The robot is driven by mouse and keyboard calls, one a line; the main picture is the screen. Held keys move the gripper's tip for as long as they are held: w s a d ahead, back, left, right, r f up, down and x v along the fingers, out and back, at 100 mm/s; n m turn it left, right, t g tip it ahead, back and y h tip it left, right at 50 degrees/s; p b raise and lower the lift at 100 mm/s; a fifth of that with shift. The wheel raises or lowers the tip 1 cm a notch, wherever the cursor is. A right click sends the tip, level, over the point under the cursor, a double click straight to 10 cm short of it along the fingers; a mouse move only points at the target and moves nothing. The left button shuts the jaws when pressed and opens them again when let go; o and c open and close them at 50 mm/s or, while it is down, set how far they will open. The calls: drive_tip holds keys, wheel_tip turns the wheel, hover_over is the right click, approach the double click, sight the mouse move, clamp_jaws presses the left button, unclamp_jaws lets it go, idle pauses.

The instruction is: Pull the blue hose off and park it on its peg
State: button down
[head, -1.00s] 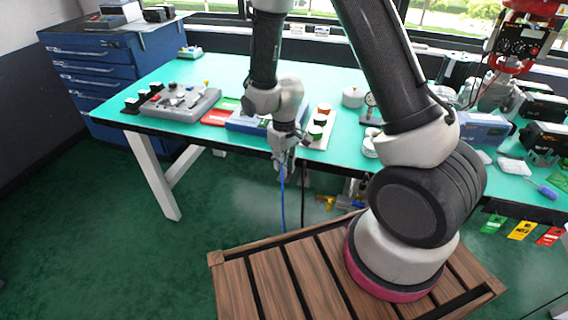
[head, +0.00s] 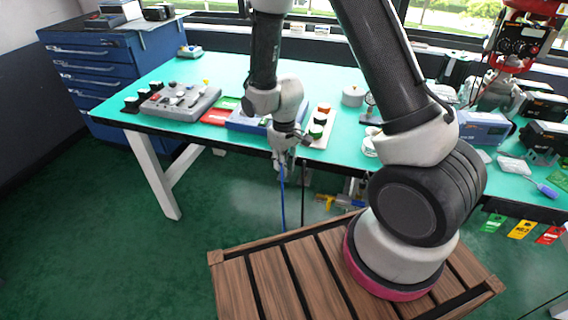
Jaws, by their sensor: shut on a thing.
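My gripper (head: 284,162) points down at the front edge of the green bench, near the middle of the head view. It is shut on the blue hose (head: 282,205), which hangs from the fingers toward the floor. The fingertips are small and the grip itself is partly hidden. A dark hose (head: 304,195) hangs just right of the blue one. I cannot make out the blue hose's peg or the port it fits.
The green bench (head: 215,75) carries a grey control box (head: 180,101) at left and a panel with coloured buttons (head: 318,130) beside my gripper. Brass fittings (head: 325,201) sit below the edge. Coloured tags (head: 521,229) hang at right. The floor at left is clear.

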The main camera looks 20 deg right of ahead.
drive_tip(key=shift+f, duration=0.5)
drive_tip(key=c, duration=1.3)
unclamp_jaws()
drive_tip(key=shift+c, duration=0.2)
wheel_tip(320, 180, up, 12)
drive_tip(key=s+d+r+m+t, duration=0.2)
drive_tip(key=s+d+r, duration=0.5)
drive_tip(key=s+r, duration=0.2)
drive_tip(key=s+d+r+m+t, duration=0.2)
drive_tip(key=s+d+r, duration=0.6)
drive_tip(key=r, duration=0.6)
drive_tip(key=shift+s+m, duration=0.4)
drive_tip(key=shift+s, duration=0.6)
